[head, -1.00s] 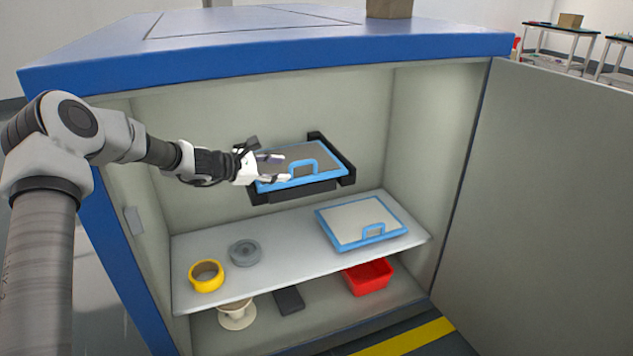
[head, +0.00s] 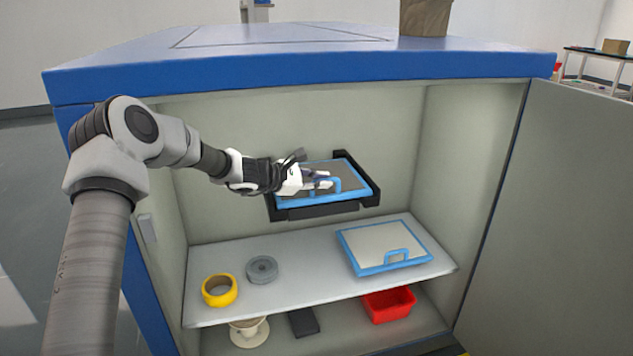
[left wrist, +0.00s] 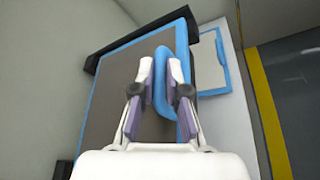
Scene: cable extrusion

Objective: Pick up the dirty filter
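The dirty filter (head: 312,170) is a dark grey panel with a blue frame, seated in a black holder (head: 364,182) on the cabinet's back wall. Its dark face fills the left wrist view (left wrist: 125,85). Its blue handle (left wrist: 160,72) stands between the fingers of my left gripper (left wrist: 161,70). The fingers touch the handle from both sides and look shut on it. In the head view my left gripper (head: 322,179) is at the handle and covers the filter's left part. My right gripper is not in view.
A pale, blue-framed filter (head: 385,245) lies on the shelf (head: 320,280) below. A yellow roll (head: 220,290) and a grey spool (head: 262,269) are at the shelf's left. A red bin (head: 388,305) stands underneath. The open door (head: 560,220) bounds the right side.

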